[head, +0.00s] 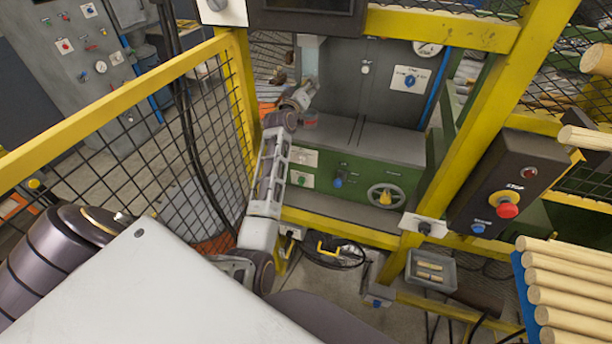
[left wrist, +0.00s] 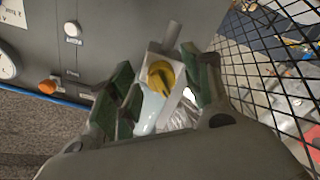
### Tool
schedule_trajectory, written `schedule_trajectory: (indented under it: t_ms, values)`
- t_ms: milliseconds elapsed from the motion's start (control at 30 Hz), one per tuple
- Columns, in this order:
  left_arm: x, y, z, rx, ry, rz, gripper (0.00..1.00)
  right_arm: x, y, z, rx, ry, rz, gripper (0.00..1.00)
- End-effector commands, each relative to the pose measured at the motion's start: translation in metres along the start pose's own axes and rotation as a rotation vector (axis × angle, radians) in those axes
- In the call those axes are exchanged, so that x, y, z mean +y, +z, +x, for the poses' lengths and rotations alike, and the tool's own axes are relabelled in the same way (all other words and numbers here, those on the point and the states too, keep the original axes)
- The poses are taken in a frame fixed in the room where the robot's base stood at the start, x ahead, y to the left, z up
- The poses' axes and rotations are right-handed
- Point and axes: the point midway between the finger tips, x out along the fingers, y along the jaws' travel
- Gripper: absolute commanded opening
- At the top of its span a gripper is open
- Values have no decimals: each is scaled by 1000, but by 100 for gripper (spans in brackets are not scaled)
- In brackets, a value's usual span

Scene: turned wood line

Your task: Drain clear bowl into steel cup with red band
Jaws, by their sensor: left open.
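The left wrist view shows a pale translucent bowl (left wrist: 152,108) below a light fitting with a yellow part (left wrist: 160,76). My left gripper (left wrist: 160,95) is open, its green-padded fingers on either side of the fitting and bowl; I cannot tell whether they touch. In the head view the left gripper (head: 308,90) is inside the yellow-framed machine, by a pale vertical part at the grey back panel. A small reddish thing (head: 309,121) on the ledge just below it may be the cup's red band; my arm partly hides it. My right gripper is out of view.
A yellow frame post (head: 480,110) and a mesh guard (head: 140,130) flank the opening. A green panel with a handwheel (head: 386,196) is below the ledge. A stop-button box (head: 510,190) and wooden rods (head: 570,285) are at right. The ledge (head: 380,145) right of my gripper is clear.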

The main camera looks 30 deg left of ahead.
Motion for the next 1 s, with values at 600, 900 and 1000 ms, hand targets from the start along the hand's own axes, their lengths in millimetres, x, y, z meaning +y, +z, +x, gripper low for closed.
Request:
schedule_trajectory:
  t_ms: [600,900,1000]
  values:
    - [-3,-1,0,0,-1,573,49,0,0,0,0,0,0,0]
    - [-3,0,-10,-1,0,745,49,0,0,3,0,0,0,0]
    - [-3,0,-19,0,0,743,49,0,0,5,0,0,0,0]
